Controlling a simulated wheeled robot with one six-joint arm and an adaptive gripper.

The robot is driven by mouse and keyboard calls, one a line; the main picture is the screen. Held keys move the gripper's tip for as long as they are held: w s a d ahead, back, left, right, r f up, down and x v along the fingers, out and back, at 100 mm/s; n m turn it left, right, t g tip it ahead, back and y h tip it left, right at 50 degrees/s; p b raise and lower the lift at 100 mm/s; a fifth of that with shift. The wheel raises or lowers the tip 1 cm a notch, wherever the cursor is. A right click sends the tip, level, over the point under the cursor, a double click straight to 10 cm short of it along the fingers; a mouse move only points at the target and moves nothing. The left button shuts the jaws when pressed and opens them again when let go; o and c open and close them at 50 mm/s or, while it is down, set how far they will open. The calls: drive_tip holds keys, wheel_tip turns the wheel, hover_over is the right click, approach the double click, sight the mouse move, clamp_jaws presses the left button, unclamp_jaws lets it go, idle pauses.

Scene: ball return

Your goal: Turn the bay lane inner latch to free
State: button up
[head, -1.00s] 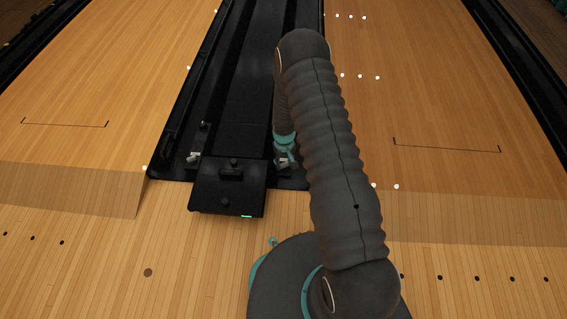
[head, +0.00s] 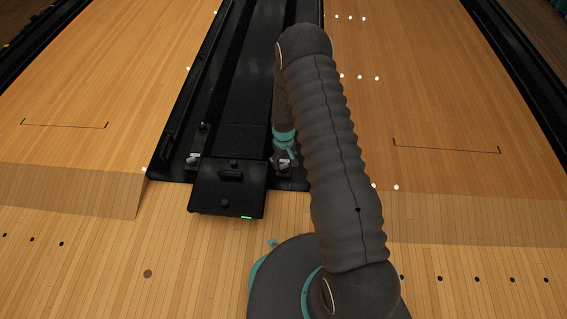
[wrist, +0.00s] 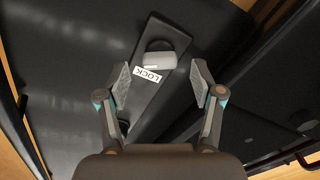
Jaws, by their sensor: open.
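A light grey latch handle (wrist: 159,61) shows in the wrist view on a dark plate (wrist: 170,78). A white label reading LOCK (wrist: 147,75) is beside it. My gripper (wrist: 160,82) is open, with one finger on each side of the label, just short of the handle.
A black box (head: 228,190) with a green light stands at the near end of the dark ball return track (head: 240,110). Another pale latch (head: 193,160) is left of the box. Wooden lanes lie on both sides. My arm covers part of the right side.

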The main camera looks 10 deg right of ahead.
sight(284, 164)
wheel_tip(284, 164, up, 10)
idle(0.4)
idle(0.4)
drive_tip(key=s+g, duration=0.2)
drive_tip(key=s, duration=0.3)
drive_tip(key=s+r+t+p, duration=0.2)
drive_tip(key=s+r, duration=0.6)
drive_tip(key=r, duration=0.8)
drive_tip(key=s+r+m+t+p, duration=0.1)
drive_tip(key=s+r+t+p, duration=0.2)
drive_tip(key=s+r, duration=0.6)
drive_tip(key=s+r+m+t+p, duration=0.1)
drive_tip(key=s+r, duration=0.7)
drive_tip(key=r, duration=1.6)
drive_tip(key=t+p, duration=0.1)
drive_tip(key=p, duration=0.1)
drive_tip(key=shift+s+r+t+p, duration=0.3)
drive_tip(key=shift+p, duration=0.1)
drive_tip(key=shift+a, duration=0.1)
